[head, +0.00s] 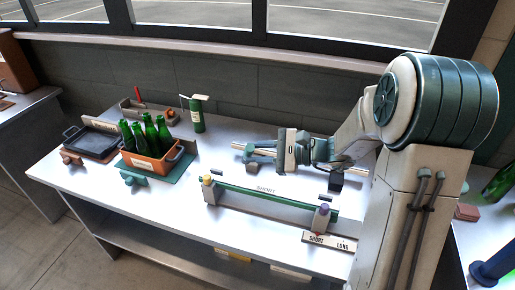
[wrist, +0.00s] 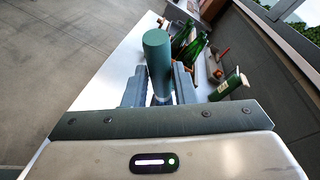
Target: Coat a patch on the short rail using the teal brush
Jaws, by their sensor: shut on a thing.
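My gripper (wrist: 160,92) is shut on a teal cylinder, which looks like the handle of the teal brush (wrist: 157,55). The cylinder stands up between the two grey fingers in the wrist view; no bristles can be made out. In the head view my gripper (head: 262,156) is above the back of the table, behind a green rail (head: 265,199). This rail lies across two grey end blocks, one with a yellow knob, one with a purple knob. The word SHORT is on the table just behind it. No coated patch can be made out on the rail.
A pale rod (head: 238,145) shows beside my gripper. An orange crate (head: 150,166) of green bottles stands on a teal mat at left, near a dark tray (head: 90,140). A SHORT/LONG sign (head: 328,241) is at the front right.

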